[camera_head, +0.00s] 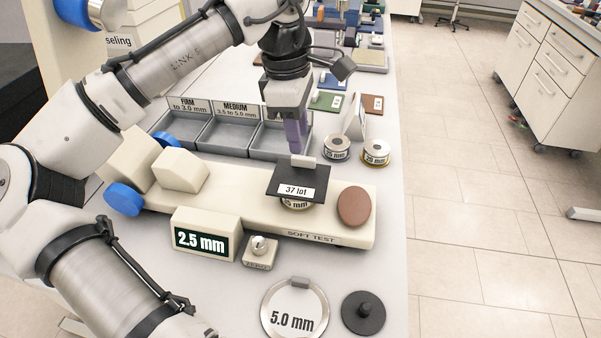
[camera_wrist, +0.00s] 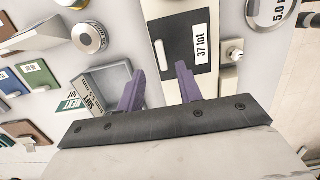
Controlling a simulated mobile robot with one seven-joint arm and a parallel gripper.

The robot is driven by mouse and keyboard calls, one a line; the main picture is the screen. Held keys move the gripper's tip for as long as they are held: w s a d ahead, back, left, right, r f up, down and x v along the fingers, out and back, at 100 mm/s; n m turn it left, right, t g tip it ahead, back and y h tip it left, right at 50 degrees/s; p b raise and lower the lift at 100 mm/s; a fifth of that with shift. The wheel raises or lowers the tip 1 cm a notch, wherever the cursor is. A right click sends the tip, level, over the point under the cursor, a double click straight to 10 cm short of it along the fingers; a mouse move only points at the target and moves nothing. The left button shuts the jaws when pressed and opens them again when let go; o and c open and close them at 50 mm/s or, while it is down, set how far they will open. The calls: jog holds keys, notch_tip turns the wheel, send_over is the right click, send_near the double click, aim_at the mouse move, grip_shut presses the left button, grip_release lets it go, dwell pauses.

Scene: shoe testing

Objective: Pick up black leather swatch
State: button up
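The black leather swatch (camera_head: 287,178) lies flat on the cream soft test stand (camera_head: 235,200), over a small metal disc weight (camera_head: 296,204). It has a white "37 lot" label (camera_head: 296,190) and a grey tab (camera_head: 304,162) on its far edge. The swatch (camera_wrist: 181,33) and its tab (camera_wrist: 161,55) also show in the wrist view. My gripper (camera_head: 295,152) points down just above the swatch's far edge. In the wrist view my gripper (camera_wrist: 160,72) has its purple fingers apart, with the tab roughly between and beyond their tips. Nothing is held.
Grey sorting bins (camera_head: 225,133) stand behind the stand. A brown oval pad (camera_head: 354,206) sits on the stand's right end. A 2.5 mm block (camera_head: 205,236) and a 5.0 mm disc (camera_head: 294,310) are in front.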

aim_at(303, 157)
jog(key=shift+s+d+f+p, duration=0.15)
jog(key=shift+d+f+p, duration=0.05)
jog(key=shift+f, duration=1)
jog(key=shift+s+d+f+p, duration=0.1)
jog(key=shift+d+f+p, duration=0.1)
jog(key=shift+f, duration=0.95)
grip_shut()
